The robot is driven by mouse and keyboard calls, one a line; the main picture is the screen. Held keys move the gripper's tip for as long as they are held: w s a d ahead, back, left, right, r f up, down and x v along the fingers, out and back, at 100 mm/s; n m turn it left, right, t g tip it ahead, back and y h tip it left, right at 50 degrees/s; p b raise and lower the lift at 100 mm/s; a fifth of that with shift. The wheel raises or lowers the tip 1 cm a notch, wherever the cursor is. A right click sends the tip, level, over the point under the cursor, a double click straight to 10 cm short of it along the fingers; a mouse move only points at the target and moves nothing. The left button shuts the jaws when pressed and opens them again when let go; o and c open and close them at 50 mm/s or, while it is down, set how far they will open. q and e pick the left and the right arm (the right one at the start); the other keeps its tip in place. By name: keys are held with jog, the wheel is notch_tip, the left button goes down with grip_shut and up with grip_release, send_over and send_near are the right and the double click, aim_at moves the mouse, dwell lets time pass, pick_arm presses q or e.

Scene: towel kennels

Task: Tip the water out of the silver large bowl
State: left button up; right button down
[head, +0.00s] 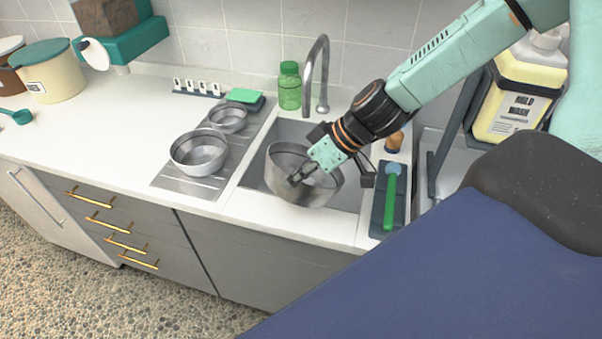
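The silver large bowl (316,194) is over the sink (258,172), and its lower wall overlaps the sink's front edge in the picture. It looks slightly tilted. My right gripper (293,180) reaches in from the upper right, and its fingers appear closed on the bowl's near rim. The gripper covers part of the bowl's inside, and I cannot make out any water in it. My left gripper is not in view.
Two smaller metal bowls (198,160) (228,122) stand on the drainer left of the sink. The faucet (318,70) and a green bottle (289,88) are behind it. A green-handled brush (390,200) lies on a dark tray to the right. The left counter is mostly clear.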

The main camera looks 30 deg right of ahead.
jog(key=shift+a+f+n+h+b, duration=0.3)
jog(key=shift+a+f+h+b, duration=0.45)
jog(key=shift+h+b, duration=0.5)
jog(key=shift+w+a+f+h+b, duration=0.1)
jog(key=shift+a+f+h+b, duration=0.45)
jog(key=shift+h+b, duration=0.65)
jog(key=shift+d+y, duration=0.2)
jog(key=shift+y, duration=0.05)
